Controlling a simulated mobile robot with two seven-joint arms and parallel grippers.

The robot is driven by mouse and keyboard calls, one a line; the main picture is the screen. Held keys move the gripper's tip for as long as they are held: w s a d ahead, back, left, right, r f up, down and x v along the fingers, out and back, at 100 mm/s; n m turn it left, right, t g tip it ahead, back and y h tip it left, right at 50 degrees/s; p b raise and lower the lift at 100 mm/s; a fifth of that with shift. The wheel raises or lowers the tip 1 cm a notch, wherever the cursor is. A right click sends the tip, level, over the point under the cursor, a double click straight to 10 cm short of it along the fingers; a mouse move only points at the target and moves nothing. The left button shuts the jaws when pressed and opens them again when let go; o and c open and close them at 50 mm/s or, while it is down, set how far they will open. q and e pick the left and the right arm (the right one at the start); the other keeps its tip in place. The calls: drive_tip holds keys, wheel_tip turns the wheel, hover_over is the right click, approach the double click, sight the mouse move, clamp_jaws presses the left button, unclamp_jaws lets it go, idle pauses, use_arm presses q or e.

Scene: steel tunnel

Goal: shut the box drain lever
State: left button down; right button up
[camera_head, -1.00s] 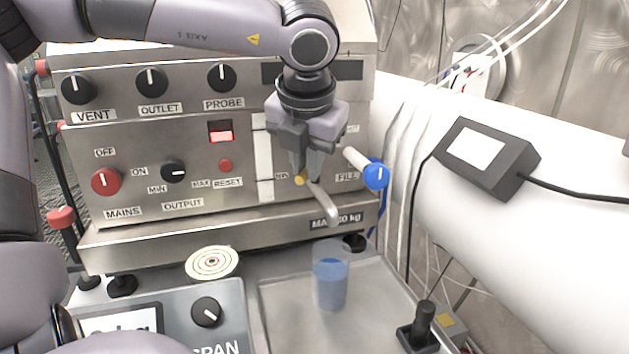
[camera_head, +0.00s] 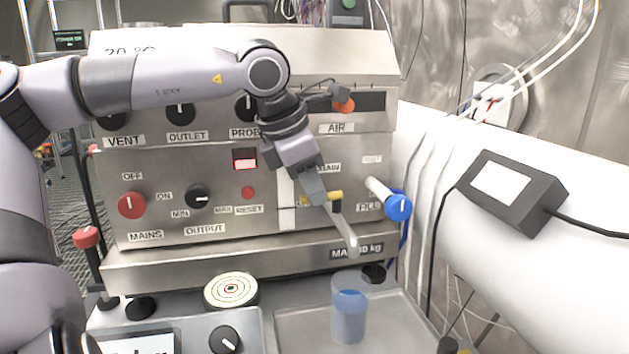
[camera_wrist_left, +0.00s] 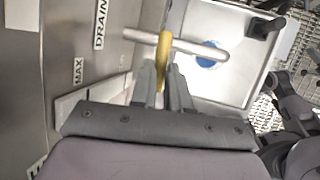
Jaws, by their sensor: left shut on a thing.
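The box (camera_head: 215,215) is a steel cabinet with knobs and labels. Its drain has a steel spout (camera_head: 345,232) pointing down towards the front, with a yellow lever (camera_head: 336,195) at its valve. My left gripper (camera_head: 320,198) reaches down from the upper left to the valve and partly hides it. In the left wrist view the yellow lever (camera_wrist_left: 164,58) lies between the gripper's fingertips (camera_wrist_left: 163,88), crossing the spout (camera_wrist_left: 190,46). The gripper is shut on the lever. The DRAIN label (camera_wrist_left: 101,22) is beside it. My right gripper does not show.
A clear beaker (camera_head: 349,315) with blue liquid stands on a tray (camera_head: 295,325) under the spout. A white pipe (camera_head: 530,270) with a black device (camera_head: 512,190) runs at the right.

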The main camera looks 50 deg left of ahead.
use_arm(q)
drive_tip(key=shift+w+a+r+m, duration=0.1)
drive_tip(key=shift+a+m, duration=0.05)
drive_tip(key=shift+m, duration=0.35)
drive_tip(key=c, duration=1.1)
unclamp_jaws()
wheel_tip(320, 180, up, 20)
drive_tip(key=p, duration=0.4)
drive_tip(key=shift+p, duration=0.4)
